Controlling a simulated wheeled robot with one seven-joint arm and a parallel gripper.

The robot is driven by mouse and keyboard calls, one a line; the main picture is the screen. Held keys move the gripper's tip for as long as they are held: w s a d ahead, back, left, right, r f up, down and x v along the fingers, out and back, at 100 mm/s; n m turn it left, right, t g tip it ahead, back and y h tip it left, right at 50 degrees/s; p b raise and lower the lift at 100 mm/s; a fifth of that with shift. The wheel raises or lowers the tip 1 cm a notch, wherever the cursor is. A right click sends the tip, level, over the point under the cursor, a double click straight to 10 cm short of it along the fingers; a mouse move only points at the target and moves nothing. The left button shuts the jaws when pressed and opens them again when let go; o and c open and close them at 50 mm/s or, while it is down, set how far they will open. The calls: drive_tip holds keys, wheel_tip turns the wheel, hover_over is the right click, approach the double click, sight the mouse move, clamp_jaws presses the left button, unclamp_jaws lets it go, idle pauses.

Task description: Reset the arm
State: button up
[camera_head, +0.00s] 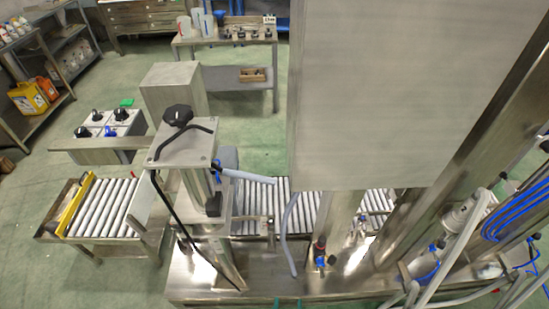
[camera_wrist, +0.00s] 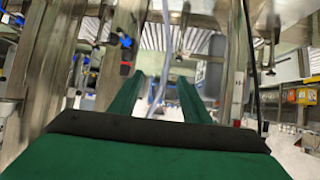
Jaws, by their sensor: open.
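My gripper (camera_wrist: 161,88) shows in the wrist view as a dark-edged green body with two green fingers pointing away from the camera. The fingers stand apart and nothing is held between them. A pale hose (camera_wrist: 166,50) hangs in the gap as seen, but its distance from the fingers is hard to tell. Steel posts stand close on the left of the fingers. In the head view, only small green tips show at the bottom edge, probably my gripper; the rest of it is out of frame.
A steel filling machine with a black knob (camera_head: 178,115) and a thin hose (camera_head: 289,235) stands ahead. A roller conveyor (camera_head: 103,207) runs through it. A large steel column blocks the upper right. Blue and grey hoses (camera_head: 520,210) hang at right. Green floor (camera_head: 120,75) is open behind.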

drive_tip(key=s+a+r+t+y, duration=0.1)
drive_tip(key=s+a+r+t, duration=0.2)
drive_tip(key=s+r, duration=0.9)
drive_tip(key=shift+s+a+n+t, duration=0.2)
drive_tip(key=shift+a+n+t, duration=0.2)
drive_tip(key=shift+c, duration=0.4)
idle(1.9)
